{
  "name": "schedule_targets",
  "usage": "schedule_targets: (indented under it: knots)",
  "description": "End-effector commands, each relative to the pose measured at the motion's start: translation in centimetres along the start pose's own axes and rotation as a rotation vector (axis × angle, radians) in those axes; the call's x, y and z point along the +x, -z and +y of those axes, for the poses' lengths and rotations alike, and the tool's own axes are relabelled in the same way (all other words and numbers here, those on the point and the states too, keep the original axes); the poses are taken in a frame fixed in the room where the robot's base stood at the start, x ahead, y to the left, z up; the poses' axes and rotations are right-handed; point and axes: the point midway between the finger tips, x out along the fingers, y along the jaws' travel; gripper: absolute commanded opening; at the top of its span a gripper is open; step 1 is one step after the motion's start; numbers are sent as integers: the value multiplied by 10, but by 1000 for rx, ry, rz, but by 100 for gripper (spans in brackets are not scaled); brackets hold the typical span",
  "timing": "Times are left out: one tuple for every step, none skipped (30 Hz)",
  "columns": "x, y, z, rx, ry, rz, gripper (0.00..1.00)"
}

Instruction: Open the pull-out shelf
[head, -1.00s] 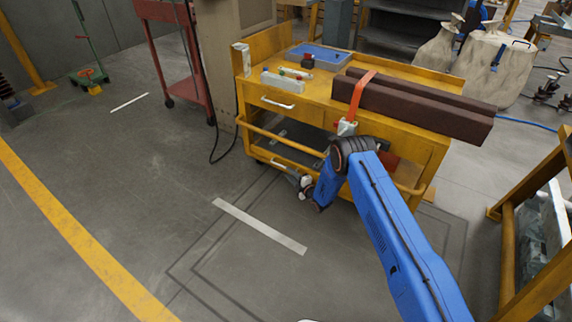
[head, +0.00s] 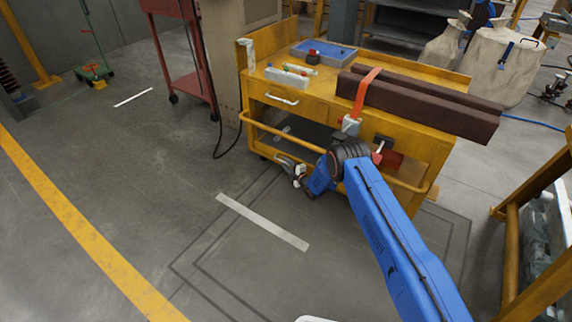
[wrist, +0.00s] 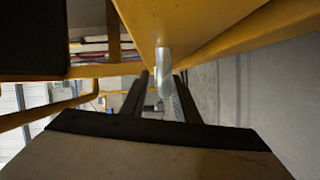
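The yellow cart (head: 320,107) stands ahead of me with a dark lower shelf (head: 312,133) below its drawer. A pale metal handle (wrist: 163,75) shows in the wrist view on the underside or front of a yellow panel (wrist: 190,30). My gripper (head: 287,163) is low at the cart's front, by the lower shelf's front edge. In the wrist view its two dark fingers (wrist: 163,92) lie on either side of the handle, with a small gap visible, so it looks open. In the head view the fingertips are small and the handle there is hard to make out.
The upper drawer with its white handle (head: 281,98) is shut. A yellow rail (head: 285,135) crosses the cart's front above my gripper. Brown beams (head: 420,100) with an orange strap lie on top and overhang right. The floor (head: 150,200) before the cart is clear.

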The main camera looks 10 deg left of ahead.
Motion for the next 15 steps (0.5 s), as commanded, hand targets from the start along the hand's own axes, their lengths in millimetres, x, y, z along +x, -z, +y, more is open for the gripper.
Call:
schedule_targets:
  knots:
    - [0,0,0,0,0,0,28]
    - [0,0,0,0,0,0,28]
    - [0,0,0,0,0,0,18]
    - [0,0,0,0,0,0,11]
    - [0,0,0,0,0,0,4]
    - [0,0,0,0,0,0,0]
    - [0,0,0,0,0,0,0]
    - [0,0,0,0,0,0,0]
    - [0,0,0,0,0,0,0]
    - [0,0,0,0,0,0,0]
    - [0,0,0,0,0,0,0]
    - [0,1,0,0,0,0,0]
    - [-1,1,0,0,1,0,0]
    - [-1,2,-1,0,1,0,0]
    - [-2,4,-2,1,1,1,0]
